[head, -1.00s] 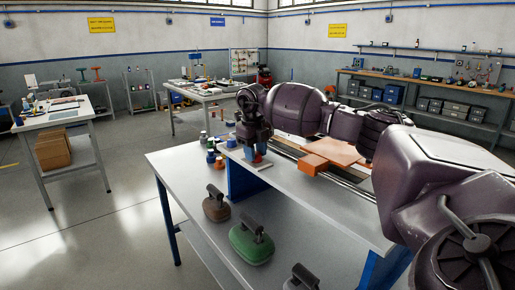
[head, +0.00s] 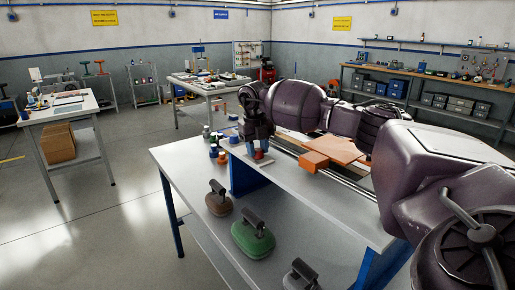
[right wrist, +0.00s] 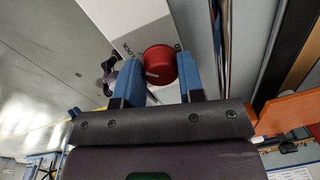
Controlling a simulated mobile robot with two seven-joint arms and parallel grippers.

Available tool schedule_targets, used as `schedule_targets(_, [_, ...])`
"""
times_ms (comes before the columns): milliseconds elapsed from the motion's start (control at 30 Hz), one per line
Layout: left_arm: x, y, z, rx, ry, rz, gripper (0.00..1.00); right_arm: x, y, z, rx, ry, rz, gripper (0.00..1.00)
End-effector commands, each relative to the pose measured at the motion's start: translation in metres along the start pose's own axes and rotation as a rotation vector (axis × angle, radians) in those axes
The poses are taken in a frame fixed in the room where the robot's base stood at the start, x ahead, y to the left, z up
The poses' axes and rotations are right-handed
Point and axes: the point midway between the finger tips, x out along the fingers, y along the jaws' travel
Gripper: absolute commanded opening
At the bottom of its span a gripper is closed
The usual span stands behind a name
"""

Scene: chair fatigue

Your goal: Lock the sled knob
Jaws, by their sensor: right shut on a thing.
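A round red knob (right wrist: 160,62) with a pale pointer mark shows in the right wrist view, on the face of a white block (right wrist: 125,18) with small dark lettering that I cannot read surely. My right gripper (right wrist: 158,82) has its blue fingers on either side of the knob and is shut on it. An orange sled block (head: 314,162) and plate (head: 340,149) sit farther along the rails. My left gripper is not in view.
Several small jars (head: 218,152) stand left of the gripper. Handled weights, brown (head: 219,205), green (head: 253,240) and grey (head: 300,278), rest on the lower white bench surface (head: 190,170). My right arm covers much of the bench's right side.

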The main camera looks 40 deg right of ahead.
Motion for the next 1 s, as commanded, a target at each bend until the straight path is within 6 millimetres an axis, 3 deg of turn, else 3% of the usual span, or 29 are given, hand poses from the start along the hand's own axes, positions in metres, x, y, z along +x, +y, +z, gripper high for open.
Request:
schedule_targets(33, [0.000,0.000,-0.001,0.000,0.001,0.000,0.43,-0.003,-0.001,0.001,0.003,-0.006,0.000,0.12])
schedule_targets(67, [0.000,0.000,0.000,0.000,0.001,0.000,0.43,-0.003,-0.001,0.001,0.003,-0.006,0.000,0.40])
schedule_targets(200, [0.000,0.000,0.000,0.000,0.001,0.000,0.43,-0.002,-0.001,0.001,0.002,-0.004,0.000,0.61])
schedule_targets(567, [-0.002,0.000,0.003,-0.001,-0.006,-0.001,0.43,-0.005,0.000,0.000,0.000,-0.002,0.000,0.61])
schedule_targets(1000, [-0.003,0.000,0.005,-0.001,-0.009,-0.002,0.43,-0.077,0.000,0.001,0.001,-0.005,0.001,0.61])
